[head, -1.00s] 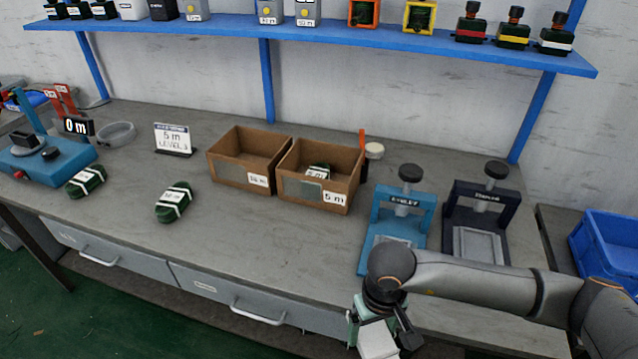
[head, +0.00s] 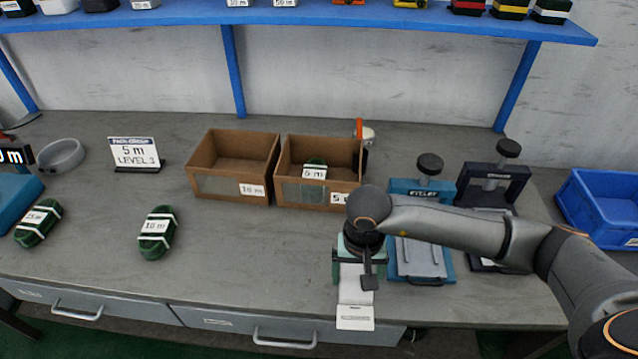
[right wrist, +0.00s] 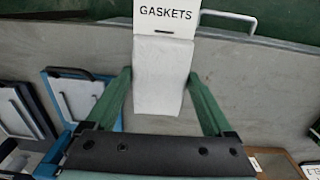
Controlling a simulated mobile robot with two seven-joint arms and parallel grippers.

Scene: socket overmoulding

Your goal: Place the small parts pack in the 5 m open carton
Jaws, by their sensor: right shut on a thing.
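The small parts pack (head: 354,283) is a white packet with a header card, hanging below my right gripper (head: 357,262) in the head view. In the right wrist view its card reads GASKETS, and the pack (right wrist: 160,75) sits between the green fingers of my right gripper (right wrist: 158,95), which is shut on it. The 5 m open carton (head: 292,191) is a brown box at the back middle of the bench, with a green coil banded 5 m (head: 314,170) inside. The pack is in front and to the right of this carton, outside it. My left gripper is not in view.
A 10 m carton (head: 217,186) stands left of the 5 m one. Green coils (head: 156,233) (head: 38,223) lie on the left. A blue press (head: 420,262) and a dark press (head: 492,185) stand on the right. The bench middle is clear. A shelf (head: 300,17) crosses above.

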